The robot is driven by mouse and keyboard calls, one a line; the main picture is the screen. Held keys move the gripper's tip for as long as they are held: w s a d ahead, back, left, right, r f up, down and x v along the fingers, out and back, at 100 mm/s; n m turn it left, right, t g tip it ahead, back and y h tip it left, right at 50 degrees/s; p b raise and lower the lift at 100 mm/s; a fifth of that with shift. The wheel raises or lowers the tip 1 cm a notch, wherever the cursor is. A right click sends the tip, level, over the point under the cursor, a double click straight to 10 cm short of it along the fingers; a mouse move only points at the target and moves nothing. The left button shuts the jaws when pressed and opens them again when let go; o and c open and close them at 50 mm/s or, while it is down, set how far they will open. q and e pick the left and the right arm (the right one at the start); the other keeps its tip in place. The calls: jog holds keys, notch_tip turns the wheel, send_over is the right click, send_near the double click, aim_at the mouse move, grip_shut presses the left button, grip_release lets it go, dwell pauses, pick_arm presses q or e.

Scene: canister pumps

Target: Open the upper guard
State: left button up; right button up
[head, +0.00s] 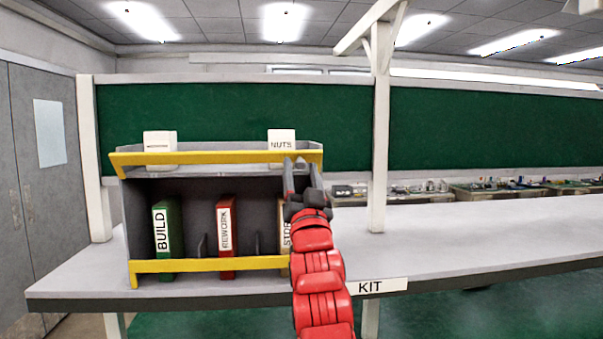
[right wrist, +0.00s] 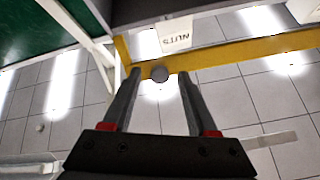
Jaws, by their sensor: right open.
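The upper guard (head: 215,157) is a yellow bar across the front of the top shelf of a grey rack. My right gripper (head: 302,163) is at the right end of this guard, fingers pointing up. Nothing is held. A second yellow guard (head: 205,265) runs along the lower shelf. My left gripper is not in view.
The lower shelf holds a green BUILD binder (head: 166,240), a red REWORK binder (head: 226,238) and a third one partly behind my arm. White bins stand on top, one marked NUTS (head: 281,140). A white post (head: 378,150) rises right of the rack. The bench (head: 470,235) is clear at right.

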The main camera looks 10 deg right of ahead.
jog(key=b+v, duration=0.5)
jog(key=v, duration=1.2)
jog(key=shift+s, duration=0.2)
